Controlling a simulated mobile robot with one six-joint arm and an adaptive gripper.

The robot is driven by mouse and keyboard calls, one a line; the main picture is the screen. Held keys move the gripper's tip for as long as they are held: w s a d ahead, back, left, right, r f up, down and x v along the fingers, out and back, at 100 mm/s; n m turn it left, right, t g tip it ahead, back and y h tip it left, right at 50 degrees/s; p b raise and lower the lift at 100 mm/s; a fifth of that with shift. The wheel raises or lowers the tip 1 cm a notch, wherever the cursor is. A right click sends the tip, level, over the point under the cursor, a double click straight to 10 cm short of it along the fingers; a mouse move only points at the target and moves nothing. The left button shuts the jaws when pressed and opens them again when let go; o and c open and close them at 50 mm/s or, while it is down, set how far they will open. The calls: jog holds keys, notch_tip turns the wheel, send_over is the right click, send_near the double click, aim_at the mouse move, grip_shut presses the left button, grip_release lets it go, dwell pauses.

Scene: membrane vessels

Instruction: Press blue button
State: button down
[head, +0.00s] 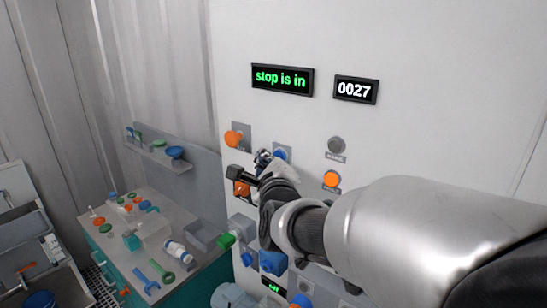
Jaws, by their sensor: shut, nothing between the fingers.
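A blue button (280,155) on a grey plate sits on the white wall panel in the head view, below the two displays. It is partly hidden by my gripper (263,158). My gripper is shut and empty, with its fingers just left of the blue button in the picture. I cannot tell whether they touch the panel or the button. My arm reaches in from the right and covers part of the panel below.
A display (282,78) reads "stop is in"; another (355,90) reads "0027". An orange mushroom button (233,138), a grey button (336,145) and an orange button (331,178) surround the spot. Blue and green handles protrude below. A cluttered bench (112,207) stands left.

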jog(key=shift+w+d+b, duration=0.5)
jog(key=shift+w+b, duration=0.1)
jog(key=shift+b, duration=0.55)
dwell(0.6)
jog(key=shift+s+a, duration=0.1)
dwell(0.3)
jog(key=shift+s+a, duration=0.45)
jog(key=shift+s, duration=0.15)
jog(key=s+a, duration=0.1)
jog(key=s, duration=0.1)
jog(key=s+a, duration=0.2)
dwell(0.3)
jog(key=shift+f, duration=0.1)
dwell(0.4)
